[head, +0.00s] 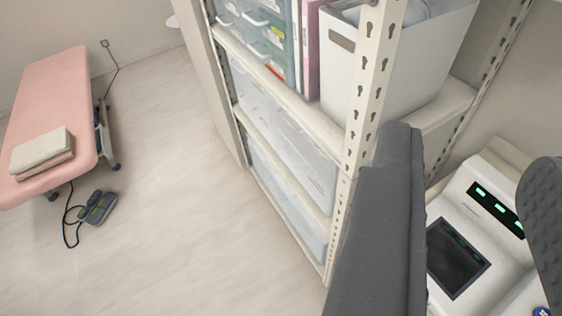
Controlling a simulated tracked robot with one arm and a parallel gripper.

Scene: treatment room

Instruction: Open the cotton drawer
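A cream metal shelf rack (365,95) stands in the middle of the head view. Its upper shelf holds a greenish clear drawer unit (252,32) with white handles. Lower shelves hold clear plastic drawers or boxes (285,135), and more show below them (285,200). I cannot tell which one is the cotton drawer; no label is readable. My gripper (475,155) is at the lower right, its two dark grey fingers wide apart with nothing held between them. The left finger covers part of the rack's front post. The gripper appears apart from the drawers.
A white device (480,235) with green lights and a dark screen stands behind the gripper. A white bin (400,60) and pink binders (311,50) share the upper shelf. A pink treatment bed (60,95) and foot pedal (98,207) are at left. Floor between is clear.

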